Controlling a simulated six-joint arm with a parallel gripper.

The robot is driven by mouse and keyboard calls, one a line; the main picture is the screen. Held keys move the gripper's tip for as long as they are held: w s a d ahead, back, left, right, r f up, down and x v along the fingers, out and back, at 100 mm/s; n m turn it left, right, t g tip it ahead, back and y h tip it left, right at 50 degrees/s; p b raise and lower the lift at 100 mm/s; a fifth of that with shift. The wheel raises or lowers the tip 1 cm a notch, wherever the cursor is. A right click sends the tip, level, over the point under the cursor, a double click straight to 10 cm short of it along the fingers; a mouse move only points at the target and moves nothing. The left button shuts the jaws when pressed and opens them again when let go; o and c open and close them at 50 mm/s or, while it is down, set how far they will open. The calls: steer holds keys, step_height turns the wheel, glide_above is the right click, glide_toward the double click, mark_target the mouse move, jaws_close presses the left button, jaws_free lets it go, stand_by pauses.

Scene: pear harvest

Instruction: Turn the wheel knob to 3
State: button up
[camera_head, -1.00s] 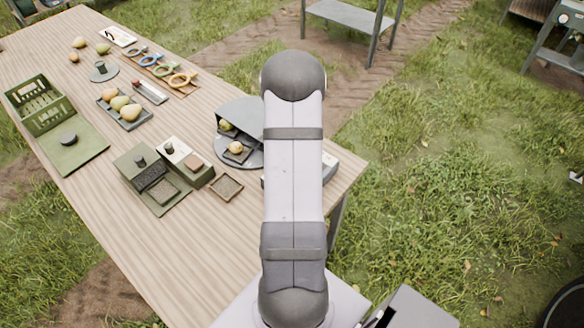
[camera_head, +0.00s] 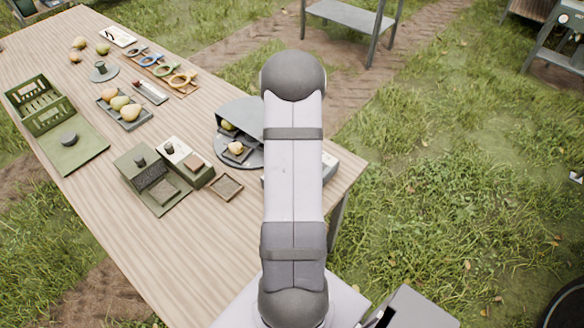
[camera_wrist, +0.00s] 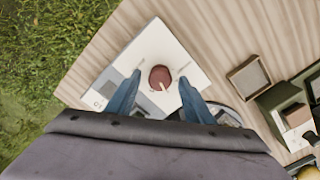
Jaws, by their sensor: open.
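The wheel knob (camera_wrist: 160,78) is a round dark-red knob with a pale pointer mark, in the upper middle of the wrist view. It sits on a white box (camera_wrist: 158,42) near the table's edge. Its pointer is aimed toward the bottom of the wrist view; I cannot read any numbers around it. My gripper (camera_wrist: 159,86) is open, with one blue-grey finger on each side of the knob. I cannot tell whether the fingers touch it. In the head view my arm hides the knob, and only a corner of the white box (camera_head: 330,164) shows.
A small wooden tray (camera_head: 226,187) and a green box set (camera_head: 150,178) stand left of my arm. A grey hooded stand (camera_head: 222,152) with pears is just left of it. A pear tray (camera_head: 132,121) and green crate (camera_head: 50,119) lie farther left. The near tabletop is clear.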

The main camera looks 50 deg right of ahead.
steer(key=shift+r+b, duration=1.05)
steer(key=shift+r, duration=2.65)
steer(key=w+a+f+n+g+p, duration=0.1)
steer(key=w+a+n+p, duration=0.1)
steer(key=w+a+n, duration=0.35)
steer(key=shift+s+d+r+n+g+h, duration=0.1)
steer(key=shift+s+d+n+g+h, duration=0.35)
steer(key=shift+n, duration=1.85)
steer(key=shift+s+d+r+n+g+h, duration=0.1)
steer(key=shift+s+d+n+g+h, duration=0.35)
steer(key=shift+n, duration=1.8)
steer(key=shift+s+d+n+g+h, duration=0.2)
steer(key=shift+s+d+n+h, duration=0.45)
steer(key=shift+n, duration=1.65)
steer(key=shift+w+a+f, duration=0.1)
